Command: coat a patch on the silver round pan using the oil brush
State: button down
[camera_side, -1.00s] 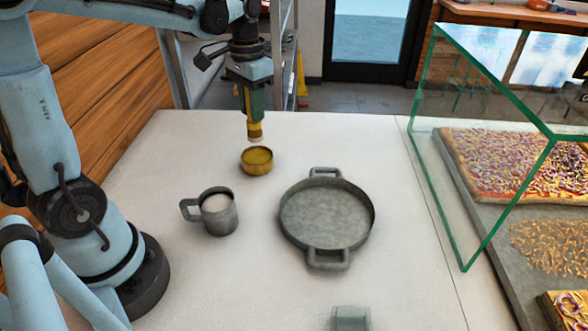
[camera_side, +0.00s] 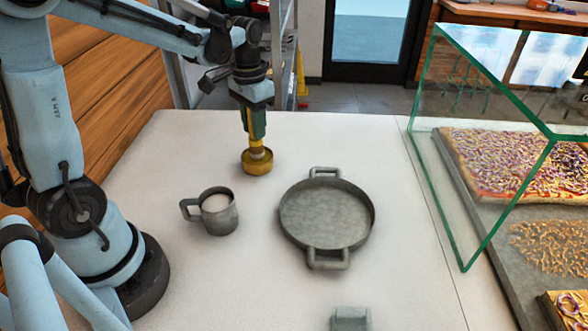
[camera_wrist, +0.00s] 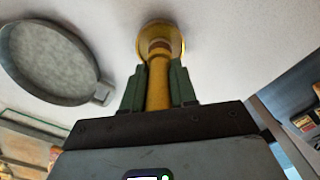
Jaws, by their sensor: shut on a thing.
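My gripper (camera_side: 253,122) is shut on the oil brush (camera_side: 254,148), which has a yellow handle and points straight down. The brush's lower end is inside or right at the small brass oil bowl (camera_side: 257,168). In the wrist view the brush handle (camera_wrist: 158,85) lies between the green fingers of my gripper (camera_wrist: 158,85), and its tip meets the bowl (camera_wrist: 178,40). The bristles are hidden by the bowl. The silver round pan (camera_side: 326,214), with two loop handles, sits on the counter right of and nearer than the bowl. It also shows in the wrist view (camera_wrist: 45,60).
A grey metal mug (camera_side: 219,212) with pale contents stands left of the pan. A small grey block (camera_side: 350,318) is at the front edge of view. A green-edged glass guard (camera_side: 490,150) and pizza (camera_side: 510,165) are at the right. The white counter is clear around the bowl.

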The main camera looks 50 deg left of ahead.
jog(key=shift+f, duration=0.55)
dwell(1.7)
jog(key=shift+r, duration=3.55)
jog(key=shift+d, duration=0.1)
